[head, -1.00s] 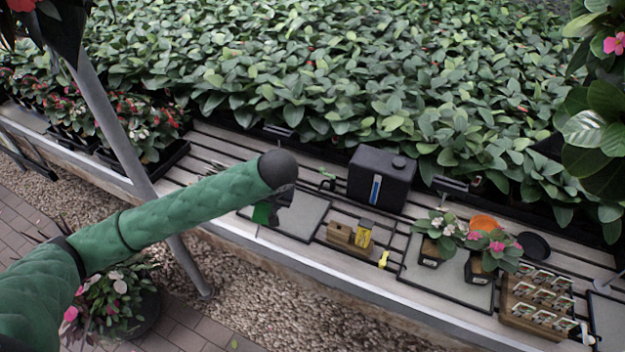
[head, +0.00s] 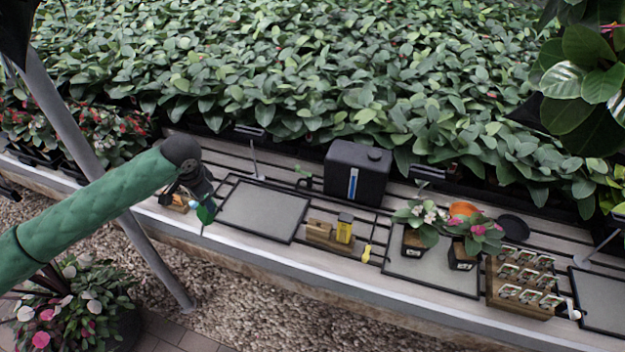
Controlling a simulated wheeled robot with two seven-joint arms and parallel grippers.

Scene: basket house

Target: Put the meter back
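A small yellow device with a dark top (head: 344,229), possibly the meter, stands upright against or in a wooden block (head: 321,233) on the bench. I cannot tell whether it is seated in the block. My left gripper (head: 205,212) hangs over the bench's front edge, left of the left grey tray and well apart from the yellow device. A small green piece shows at its tip; I cannot tell whether it is part of the gripper or held. The finger gap is too small to see. My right gripper is not in view.
A black tank (head: 356,174) stands behind the wooden block. A bare grey tray (head: 262,209) lies to its left. A yellow tag (head: 367,252), potted flowers (head: 413,243) and a wooden rack of small cards (head: 522,282) are to the right. A slanted metal pole (head: 110,180) crosses at left.

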